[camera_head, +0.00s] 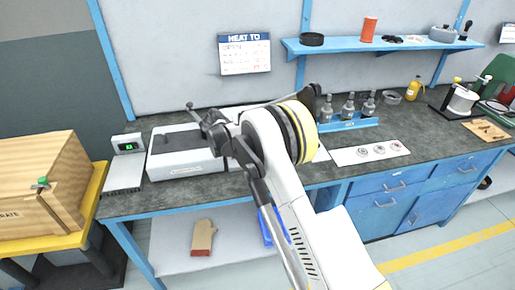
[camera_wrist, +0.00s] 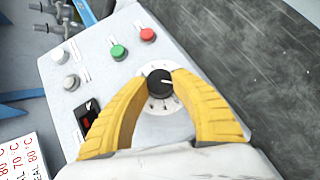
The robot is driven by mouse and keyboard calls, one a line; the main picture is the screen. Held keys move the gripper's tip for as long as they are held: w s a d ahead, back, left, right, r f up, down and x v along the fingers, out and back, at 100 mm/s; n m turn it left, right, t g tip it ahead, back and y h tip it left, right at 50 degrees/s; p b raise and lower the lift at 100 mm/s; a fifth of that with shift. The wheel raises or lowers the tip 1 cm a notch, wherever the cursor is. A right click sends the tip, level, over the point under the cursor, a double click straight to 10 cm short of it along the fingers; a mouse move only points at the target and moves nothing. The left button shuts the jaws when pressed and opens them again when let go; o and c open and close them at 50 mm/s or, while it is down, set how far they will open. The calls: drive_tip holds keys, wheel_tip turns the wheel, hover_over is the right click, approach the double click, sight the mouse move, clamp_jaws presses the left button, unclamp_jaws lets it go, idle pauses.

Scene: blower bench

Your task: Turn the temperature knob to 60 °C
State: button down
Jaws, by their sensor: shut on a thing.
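The temperature knob (camera_wrist: 159,83) is a black round knob with a white pointer line, on a white dial on the grey-white control panel (camera_wrist: 125,30). The pointer is toward the right in the wrist view. My gripper (camera_wrist: 160,82) has yellow fingers shut on the knob from both sides. Part of the dial's scale is hidden by the fingers, and its numbers are too small to read. In the head view my arm hides the knob and gripper.
Green (camera_wrist: 118,52) and red (camera_wrist: 148,35) buttons and pale buttons sit near the knob on the panel. In the head view, a white device (camera_head: 185,160), a scale (camera_head: 125,170) and a rack of bottles (camera_head: 345,124) stand on the bench. A "HEAT TO" sign (camera_head: 245,54) hangs on the wall.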

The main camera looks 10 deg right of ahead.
drive_tip(key=shift+f, duration=0.15)
drive_tip(key=c, duration=1)
unclamp_jaws()
drive_tip(key=v, duration=1.2)
drive_tip(key=shift+d, duration=0.1)
